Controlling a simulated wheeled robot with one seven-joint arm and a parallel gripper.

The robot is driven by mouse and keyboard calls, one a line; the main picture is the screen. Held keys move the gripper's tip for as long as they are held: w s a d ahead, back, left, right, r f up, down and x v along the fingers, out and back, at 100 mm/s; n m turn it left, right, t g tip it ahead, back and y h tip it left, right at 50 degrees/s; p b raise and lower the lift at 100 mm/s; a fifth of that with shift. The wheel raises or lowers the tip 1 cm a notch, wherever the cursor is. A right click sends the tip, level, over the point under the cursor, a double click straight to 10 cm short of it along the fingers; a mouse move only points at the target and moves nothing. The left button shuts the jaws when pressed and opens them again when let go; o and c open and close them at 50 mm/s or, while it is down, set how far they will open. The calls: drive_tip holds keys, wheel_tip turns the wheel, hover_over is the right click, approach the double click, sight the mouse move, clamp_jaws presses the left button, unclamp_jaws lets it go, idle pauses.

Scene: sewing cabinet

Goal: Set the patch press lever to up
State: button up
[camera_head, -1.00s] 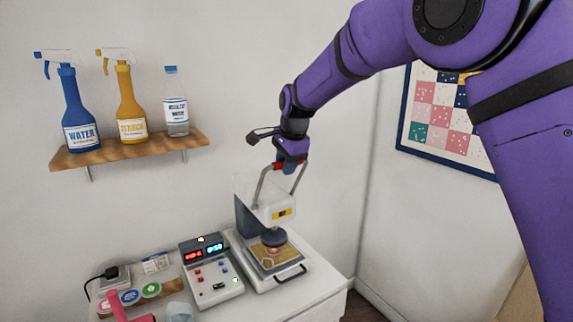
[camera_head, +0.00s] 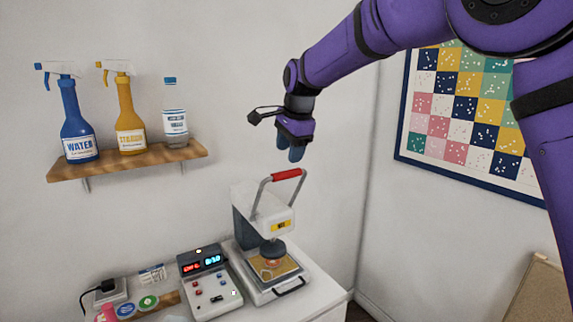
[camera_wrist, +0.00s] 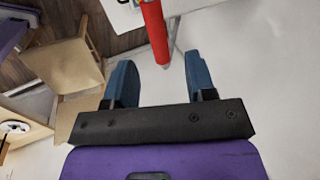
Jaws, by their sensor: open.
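The patch press (camera_head: 262,235) stands on the white cabinet top in the head view. Its lever, a grey frame with a red grip (camera_head: 287,174), points up above the press body. The red grip also shows in the wrist view (camera_wrist: 154,30), beyond and between the fingertips. My gripper (camera_head: 290,152) is open and empty. It hangs a little above the red grip, apart from it. A round dark press head (camera_head: 272,249) sits over a patch on the plate below; whether it touches is too small to tell.
A control box with lit displays (camera_head: 209,282) stands left of the press. A wall shelf (camera_head: 130,162) holds a blue bottle (camera_head: 78,120), a yellow bottle (camera_head: 128,115) and a clear bottle (camera_head: 174,120). A quilt panel (camera_head: 465,120) hangs at right. Air around my gripper is clear.

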drive_tip(key=shift+v, duration=1.4)
drive_tip(key=s+d+r+n+t, duration=0.1)
drive_tip(key=s+d+r+n, duration=0.15)
drive_tip(key=s+d, duration=0.7)
drive_tip(key=s+d+r+n, duration=0.25)
drive_tip(key=s+d, duration=0.35)
drive_tip(key=d, duration=0.6)
drive_tip(key=s+d+f+n+h, duration=0.1)
drive_tip(key=s+d+f+n, duration=0.2)
drive_tip(key=s, duration=0.8)
drive_tip(key=s+d+f+n+t+h, duration=0.1)
drive_tip(key=s+d+f+n, duration=0.2)
drive_tip(key=s+d, duration=0.4)
drive_tip(key=s+f, duration=0.1)
drive_tip(key=s, duration=0.4)
drive_tip(key=shift+f, duration=0.3)
drive_tip(key=shift+d, duration=0.1)
